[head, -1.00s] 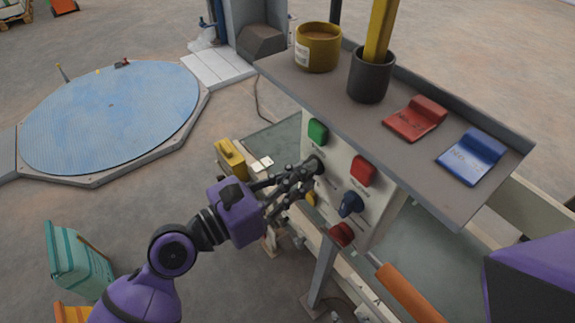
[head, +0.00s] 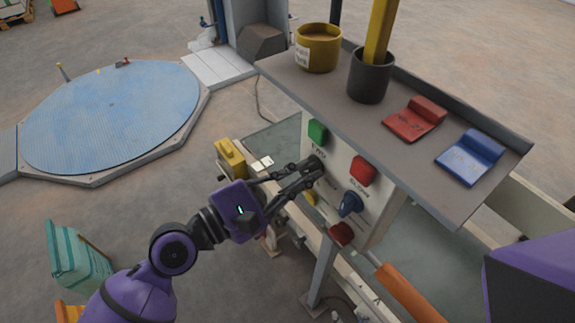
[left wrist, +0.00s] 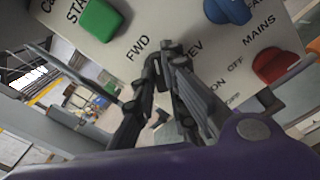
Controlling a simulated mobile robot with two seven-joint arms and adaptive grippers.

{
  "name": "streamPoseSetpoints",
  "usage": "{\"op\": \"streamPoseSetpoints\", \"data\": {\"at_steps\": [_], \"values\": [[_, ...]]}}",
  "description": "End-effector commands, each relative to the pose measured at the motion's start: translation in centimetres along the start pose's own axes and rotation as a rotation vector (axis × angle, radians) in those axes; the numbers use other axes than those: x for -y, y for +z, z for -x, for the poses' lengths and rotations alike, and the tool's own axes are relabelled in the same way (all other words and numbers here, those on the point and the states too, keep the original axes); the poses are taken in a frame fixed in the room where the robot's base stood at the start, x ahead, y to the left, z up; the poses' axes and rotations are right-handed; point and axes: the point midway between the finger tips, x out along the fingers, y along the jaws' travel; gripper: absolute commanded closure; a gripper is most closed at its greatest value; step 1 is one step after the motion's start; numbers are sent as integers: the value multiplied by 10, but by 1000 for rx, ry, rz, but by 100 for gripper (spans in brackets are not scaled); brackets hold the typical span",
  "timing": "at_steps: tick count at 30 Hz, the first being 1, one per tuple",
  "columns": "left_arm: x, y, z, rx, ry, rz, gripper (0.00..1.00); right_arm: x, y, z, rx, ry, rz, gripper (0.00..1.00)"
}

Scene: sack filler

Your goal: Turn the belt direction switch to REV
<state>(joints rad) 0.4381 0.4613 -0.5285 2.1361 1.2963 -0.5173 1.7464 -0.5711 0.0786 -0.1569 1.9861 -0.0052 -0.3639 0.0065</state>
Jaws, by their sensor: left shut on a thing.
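The belt direction switch (head: 317,162) is a dark knob on the light control panel (head: 377,205), below the green button. My left gripper (head: 312,168) is shut on it. In the left wrist view the gripper's fingertips (left wrist: 166,52) meet at the panel between the FWD label (left wrist: 138,48) and the REV label (left wrist: 191,50). The fingers hide most of the knob, so I cannot tell which way it points. My right gripper is not in view.
Close around the switch are a green button (head: 317,131), a red button (head: 363,171), a blue knob (head: 350,204) and a red knob (head: 341,234). A grey shelf (head: 290,76) overhangs the panel, holding a yellow pot, a dark cup and two clipboard-like pieces.

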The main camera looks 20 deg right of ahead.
Motion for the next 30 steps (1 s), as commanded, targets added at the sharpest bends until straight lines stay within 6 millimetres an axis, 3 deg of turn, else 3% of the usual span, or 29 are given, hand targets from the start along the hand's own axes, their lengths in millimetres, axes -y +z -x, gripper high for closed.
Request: {"op": "streamPoseSetpoints", "data": {"at_steps": [18,30], "values": [[0,0,0,1,-1,-584,100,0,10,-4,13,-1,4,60],[-1,1,0,1,0,-866,100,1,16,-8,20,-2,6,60]]}}
